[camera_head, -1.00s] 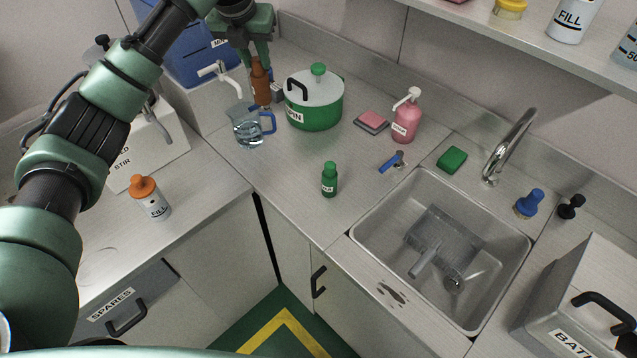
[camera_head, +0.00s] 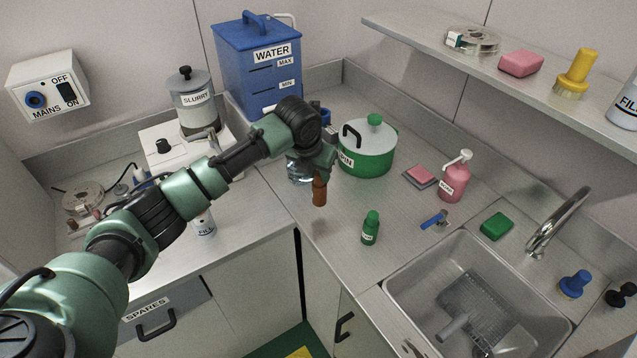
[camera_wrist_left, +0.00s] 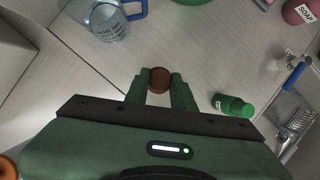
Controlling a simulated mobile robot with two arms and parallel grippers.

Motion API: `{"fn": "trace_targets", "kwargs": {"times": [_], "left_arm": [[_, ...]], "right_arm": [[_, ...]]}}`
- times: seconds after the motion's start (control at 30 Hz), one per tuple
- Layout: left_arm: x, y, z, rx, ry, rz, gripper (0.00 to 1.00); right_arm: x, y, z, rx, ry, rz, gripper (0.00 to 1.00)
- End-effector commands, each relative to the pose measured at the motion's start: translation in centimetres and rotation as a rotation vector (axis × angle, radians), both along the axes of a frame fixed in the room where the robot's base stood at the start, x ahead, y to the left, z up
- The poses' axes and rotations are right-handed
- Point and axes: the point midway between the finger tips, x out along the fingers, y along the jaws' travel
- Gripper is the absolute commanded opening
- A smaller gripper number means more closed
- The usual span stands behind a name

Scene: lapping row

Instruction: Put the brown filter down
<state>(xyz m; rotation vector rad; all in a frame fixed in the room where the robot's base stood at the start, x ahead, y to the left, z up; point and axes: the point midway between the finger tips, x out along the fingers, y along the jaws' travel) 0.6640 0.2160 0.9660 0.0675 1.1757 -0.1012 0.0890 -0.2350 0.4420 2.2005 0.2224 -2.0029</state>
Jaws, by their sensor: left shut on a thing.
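The brown filter (camera_head: 319,192) is a small brown cylinder, upright below my left gripper (camera_head: 320,176) in the head view. The left gripper is shut on it, with its fingers on either side. In the left wrist view the filter's round brown top (camera_wrist_left: 159,76) shows between the two green fingers (camera_wrist_left: 159,90). The filter is over the bare counter (camera_head: 335,228), left of the small green bottle (camera_head: 370,228). I cannot tell whether its base touches the counter. My right gripper is not in view.
A clear jug with a blue handle (camera_wrist_left: 108,22) stands behind the filter, partly hidden by my arm in the head view. The green pot (camera_head: 367,152) is behind right. The sink (camera_head: 470,300) lies to the right. Counter in front of the filter is bare.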

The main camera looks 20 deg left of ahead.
Motion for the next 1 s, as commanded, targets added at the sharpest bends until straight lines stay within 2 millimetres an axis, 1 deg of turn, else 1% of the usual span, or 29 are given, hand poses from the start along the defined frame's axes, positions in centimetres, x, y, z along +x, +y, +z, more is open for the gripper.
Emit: {"fn": "trace_targets", "kwargs": {"times": [0.07,0.2,0.3,0.4,0.6,0.73,0.77,0.8,0.83,1.0], "left_arm": [[-0.1,0.0,-0.7,0.001,0.002,0.000,0.00],[-0.1,0.0,-2.9,0.000,0.004,0.000,0.00],[-0.1,0.0,-4.0,0.001,0.002,0.000,0.00],[-0.1,0.0,-4.5,0.001,0.001,0.000,0.00],[0.0,0.0,-4.5,0.001,0.000,0.000,0.00],[0.0,0.1,-4.8,0.001,0.001,0.000,0.00],[0.0,0.1,-4.8,0.001,0.001,0.000,0.30],[0.0,0.1,-4.8,0.001,0.001,0.000,0.41],[0.0,0.1,-4.8,0.001,0.001,0.000,0.46],[0.0,0.1,-4.7,0.001,0.001,0.000,0.46]], "right_arm": [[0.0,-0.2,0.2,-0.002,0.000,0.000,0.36],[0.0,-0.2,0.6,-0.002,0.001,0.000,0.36],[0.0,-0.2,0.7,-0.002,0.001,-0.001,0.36],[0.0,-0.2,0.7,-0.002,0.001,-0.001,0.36],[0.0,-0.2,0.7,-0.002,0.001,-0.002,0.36],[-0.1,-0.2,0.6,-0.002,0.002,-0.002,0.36],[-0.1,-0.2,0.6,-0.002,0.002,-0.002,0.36],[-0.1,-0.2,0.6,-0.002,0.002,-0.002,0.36],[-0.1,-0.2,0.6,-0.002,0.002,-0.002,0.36],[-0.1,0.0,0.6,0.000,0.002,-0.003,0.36]]}}
